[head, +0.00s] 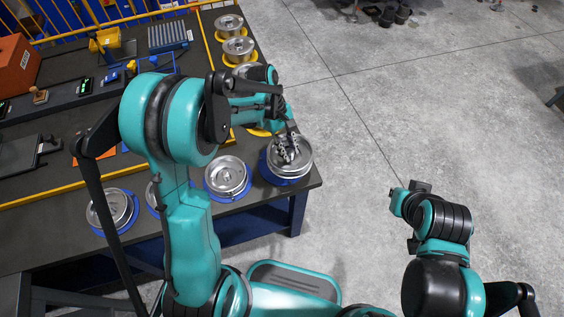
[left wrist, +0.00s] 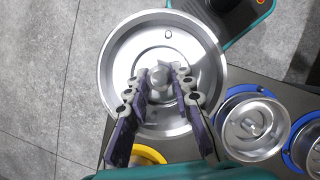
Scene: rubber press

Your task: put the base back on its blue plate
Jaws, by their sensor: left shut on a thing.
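The base (head: 296,158) is a round, shiny metal dish with a central knob, at the table's near right corner. It also fills the middle of the left wrist view (left wrist: 205,50). My left gripper (head: 287,152) is shut on the knob, with its two fingers on either side in the left wrist view (left wrist: 163,78). The blue plate (head: 279,179) shows as a rim under the base in the head view. The base hides most of it, and I cannot tell whether they touch. My right gripper (head: 420,187) is at the right over the floor, its jaws unclear.
Similar metal bases on blue plates stand to the left, the nearest one close by (head: 228,176). Several more on yellow plates line the far right edge (head: 238,48). A yellow rail (head: 60,192) crosses the table (head: 250,210). Open floor lies to the right.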

